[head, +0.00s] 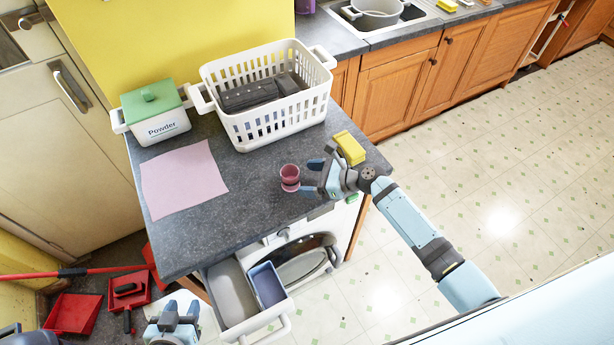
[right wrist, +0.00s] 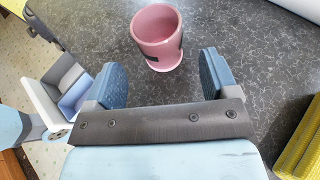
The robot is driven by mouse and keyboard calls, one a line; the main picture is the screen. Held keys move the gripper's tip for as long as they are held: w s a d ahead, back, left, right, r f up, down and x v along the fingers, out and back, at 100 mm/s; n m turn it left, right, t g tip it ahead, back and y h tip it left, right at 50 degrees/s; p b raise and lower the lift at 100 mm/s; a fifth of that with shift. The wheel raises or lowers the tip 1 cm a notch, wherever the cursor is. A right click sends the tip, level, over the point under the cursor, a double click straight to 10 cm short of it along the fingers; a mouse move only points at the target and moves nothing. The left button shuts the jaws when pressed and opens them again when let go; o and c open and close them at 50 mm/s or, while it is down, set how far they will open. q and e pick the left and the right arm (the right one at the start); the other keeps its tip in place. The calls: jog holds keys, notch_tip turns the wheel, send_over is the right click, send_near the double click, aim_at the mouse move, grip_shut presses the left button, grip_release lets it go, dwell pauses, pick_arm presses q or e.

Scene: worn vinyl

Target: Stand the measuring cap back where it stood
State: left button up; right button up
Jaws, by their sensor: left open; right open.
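The pink measuring cap (head: 290,172) stands upright, open end up, on the dark grey countertop (head: 240,210) near its front edge. In the right wrist view the cap (right wrist: 157,35) has dark patches on its side and stands just beyond the fingertips, roughly between their lines. My right gripper (head: 312,178) is open and empty, low over the counter to the right of the cap; its two blue fingers (right wrist: 160,80) show apart. My left gripper (head: 173,318) is open, low at the bottom left, away from the counter. A white Powder box (head: 160,128) with a green lid stands at the back left.
A pink sheet (head: 183,180) lies left on the counter. A white basket (head: 265,122) with dark items stands behind the cap. A yellow sponge-like block (head: 350,148) lies beside my right gripper. An open drawer (head: 232,295) juts out below the counter edge.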

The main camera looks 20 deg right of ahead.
jog(key=shift+v, duration=1)
jog(key=shift+s+d, duration=0.15)
jog(key=shift+d, duration=0.2)
pick_arm(q)
jog(key=shift+w+f+b, duration=0.2)
jog(key=shift+f+b, duration=0.9)
pick_arm(e)
jog(key=v, duration=1.3)
jog(key=shift+r, duration=0.15)
